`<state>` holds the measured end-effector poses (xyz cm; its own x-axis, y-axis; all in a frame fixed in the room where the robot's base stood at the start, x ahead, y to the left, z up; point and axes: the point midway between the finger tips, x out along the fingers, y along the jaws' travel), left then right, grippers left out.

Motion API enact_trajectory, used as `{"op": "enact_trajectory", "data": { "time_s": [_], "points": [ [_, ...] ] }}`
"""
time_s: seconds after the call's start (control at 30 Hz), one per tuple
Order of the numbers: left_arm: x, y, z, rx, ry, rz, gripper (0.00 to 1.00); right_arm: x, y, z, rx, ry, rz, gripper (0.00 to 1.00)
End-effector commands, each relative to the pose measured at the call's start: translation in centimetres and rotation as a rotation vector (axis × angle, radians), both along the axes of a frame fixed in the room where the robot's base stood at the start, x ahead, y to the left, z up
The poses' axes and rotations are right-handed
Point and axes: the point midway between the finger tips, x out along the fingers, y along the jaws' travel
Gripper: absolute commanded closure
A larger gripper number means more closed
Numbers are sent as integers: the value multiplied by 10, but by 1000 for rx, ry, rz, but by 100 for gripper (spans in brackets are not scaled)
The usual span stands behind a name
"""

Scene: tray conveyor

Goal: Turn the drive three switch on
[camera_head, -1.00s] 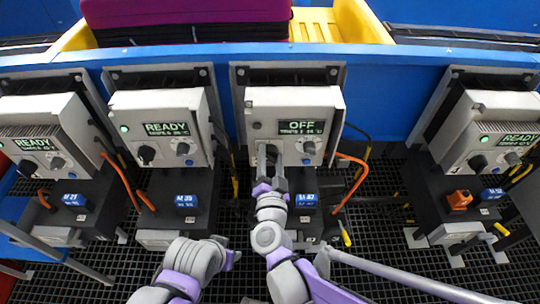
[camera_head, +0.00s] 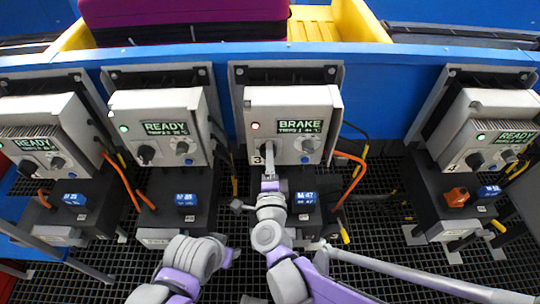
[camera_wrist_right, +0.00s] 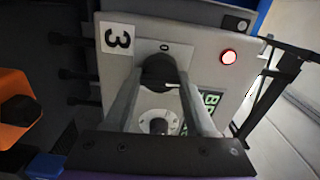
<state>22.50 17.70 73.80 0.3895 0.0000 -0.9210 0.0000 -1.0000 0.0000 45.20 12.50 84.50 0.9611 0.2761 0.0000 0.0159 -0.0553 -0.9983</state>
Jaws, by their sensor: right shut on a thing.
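The drive three box (camera_head: 308,108) is the grey unit marked 3, third from the left in the head view. Its screen (camera_head: 300,126) reads BRAKE and its lamp glows red, which the right wrist view also shows (camera_wrist_right: 228,56). My right gripper (camera_head: 269,158) is at the front of this box. In the right wrist view its two fingers stand on either side of the black rotary switch (camera_wrist_right: 160,70) and are shut on it. A second, grey knob (camera_wrist_right: 155,122) sits beside the switch. My left gripper (camera_head: 228,256) is low in the head view, away from the boxes; its fingers are unclear.
Two drives to the left (camera_head: 160,120) and drive four (camera_head: 490,130) to the right show READY with green lamps. Orange cables (camera_head: 350,175) run beside the boxes. A blue conveyor beam (camera_head: 400,90) passes behind, carrying a purple case (camera_head: 190,18).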

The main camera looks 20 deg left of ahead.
Motion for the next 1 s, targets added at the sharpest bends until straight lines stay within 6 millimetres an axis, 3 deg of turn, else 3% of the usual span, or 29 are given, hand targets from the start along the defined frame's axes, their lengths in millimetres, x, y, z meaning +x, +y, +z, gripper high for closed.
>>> {"op": "enact_trajectory", "data": {
  "time_s": [0.7, 0.73, 0.87, 1.0],
  "points": [
    [0, 0, 0, 0, 0, 0, 50, 0, 0, -1, 72, 22, 0, 100],
    [0, 0, 0, 0, 0, 0, 50, 0, 0, -1, 72, 22, 0, 41],
    [0, 0, 0, 0, 0, 0, 50, 0, 0, -1, 71, 21, 0, 17],
    [0, 0, 0, 0, 0, 0, 50, 0, 0, -1, 71, 20, 0, 14]
  ]
}}
